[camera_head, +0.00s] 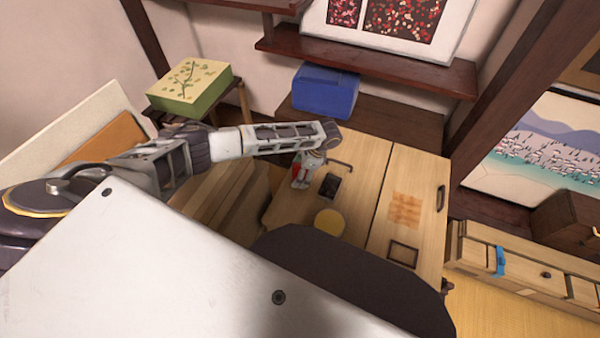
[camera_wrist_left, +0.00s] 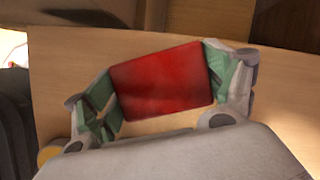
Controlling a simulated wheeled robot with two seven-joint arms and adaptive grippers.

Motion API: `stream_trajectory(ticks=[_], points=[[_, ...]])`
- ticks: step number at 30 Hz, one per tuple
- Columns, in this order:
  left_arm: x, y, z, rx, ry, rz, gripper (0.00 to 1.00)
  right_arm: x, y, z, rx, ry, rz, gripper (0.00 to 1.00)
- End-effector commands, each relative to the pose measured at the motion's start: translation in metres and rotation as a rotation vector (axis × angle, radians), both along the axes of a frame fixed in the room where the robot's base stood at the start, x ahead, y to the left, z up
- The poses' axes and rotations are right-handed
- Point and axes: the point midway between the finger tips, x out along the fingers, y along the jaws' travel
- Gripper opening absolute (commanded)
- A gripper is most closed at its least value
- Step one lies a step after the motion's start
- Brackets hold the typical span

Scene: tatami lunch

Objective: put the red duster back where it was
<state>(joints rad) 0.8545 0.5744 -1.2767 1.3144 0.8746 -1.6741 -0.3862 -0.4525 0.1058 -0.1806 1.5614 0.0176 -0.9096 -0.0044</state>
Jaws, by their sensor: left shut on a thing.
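The red duster (camera_wrist_left: 163,80) is a red block held between the green-padded fingers of my left gripper (camera_wrist_left: 165,86) in the left wrist view. In the head view my left gripper (camera_head: 303,172) points down over the wooden table (camera_head: 372,185) near its far left part. Only a small bit of the red duster (camera_head: 296,169) shows there, partly hidden by the fingers. I cannot tell whether the duster touches the table top. My right gripper is not in view.
On the table are a small dark object (camera_head: 330,187), a yellow round thing (camera_head: 330,221), a brown square patch (camera_head: 405,208) and a dark square frame (camera_head: 403,253). A blue box (camera_head: 325,92) stands behind, and a green box (camera_head: 190,88) at the back left.

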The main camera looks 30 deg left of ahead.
Motion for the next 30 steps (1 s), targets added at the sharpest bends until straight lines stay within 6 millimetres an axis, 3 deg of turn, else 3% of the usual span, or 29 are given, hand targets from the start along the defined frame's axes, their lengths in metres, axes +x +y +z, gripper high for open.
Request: stream_trajectory(ticks=[2,3,6,20,30], points=[[0.0,0.0,-0.002,0.0,0.001,0.0,0.49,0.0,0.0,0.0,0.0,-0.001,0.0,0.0],[0.0,0.0,-0.002,0.0,0.001,0.0,0.88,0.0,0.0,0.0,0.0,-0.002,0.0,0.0],[0.0,0.0,-0.002,0.0,0.001,0.0,1.0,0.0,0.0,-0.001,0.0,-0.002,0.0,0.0],[0.0,0.0,0.0,0.0,0.0,0.0,1.0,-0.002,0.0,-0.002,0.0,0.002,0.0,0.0],[0.004,-0.008,0.021,-0.002,-0.001,0.0,1.0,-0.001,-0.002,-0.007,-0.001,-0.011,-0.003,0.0]])
